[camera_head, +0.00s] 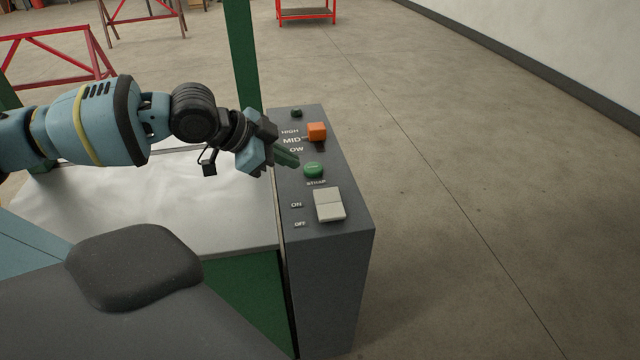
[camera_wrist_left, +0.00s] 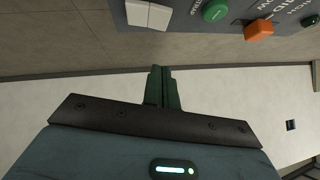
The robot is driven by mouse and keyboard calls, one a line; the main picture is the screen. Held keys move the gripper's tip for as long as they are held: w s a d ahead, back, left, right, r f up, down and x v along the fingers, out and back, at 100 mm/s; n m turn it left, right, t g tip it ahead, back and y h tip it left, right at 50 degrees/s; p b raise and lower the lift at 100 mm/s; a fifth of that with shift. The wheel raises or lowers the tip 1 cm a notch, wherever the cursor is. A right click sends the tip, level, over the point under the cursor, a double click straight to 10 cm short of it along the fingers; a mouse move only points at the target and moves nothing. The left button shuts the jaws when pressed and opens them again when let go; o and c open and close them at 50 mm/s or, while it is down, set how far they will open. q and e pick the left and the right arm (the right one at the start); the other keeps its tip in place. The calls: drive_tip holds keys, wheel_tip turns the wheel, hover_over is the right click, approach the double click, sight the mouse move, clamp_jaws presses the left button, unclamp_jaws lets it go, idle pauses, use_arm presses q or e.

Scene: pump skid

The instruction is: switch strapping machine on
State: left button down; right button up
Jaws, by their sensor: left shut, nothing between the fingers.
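The strapping machine's grey control box (camera_head: 340,250) stands at the right end of its table. A white rocker switch (camera_head: 329,205) sits on its top beside ON and OFF labels; it also shows at the top of the left wrist view (camera_wrist_left: 148,14). I cannot tell which way it is tipped. A green button (camera_head: 313,170) marked STRAP lies behind it, then an orange knob (camera_head: 317,131) by HIGH, MID and LOW labels. My left gripper (camera_head: 294,161) is shut and empty, its green fingertips just left of and behind the green button. My right gripper is out of view.
The white table top (camera_head: 150,205) lies left of the control box, under my left arm. A green post (camera_head: 243,55) rises behind the box's left side. Red frames (camera_head: 60,50) stand at the back. The floor right of the box is clear.

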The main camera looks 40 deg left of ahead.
use_arm(q)
drive_tip(key=w+f, duration=0.1)
approach(332, 190)
drive_tip(key=w+d, duration=0.2)
drive_tip(key=w, duration=0.1)
drive_tip(key=shift+d+b, duration=0.3)
drive_tip(key=shift+b, duration=0.05)
drive_tip(key=f, duration=0.3)
drive_tip(key=shift+w+a, duration=0.25)
drive_tip(key=shift+a, duration=0.05)
drive_tip(key=shift+a+f, duration=0.1)
drive_tip(key=shift+f, duration=0.35)
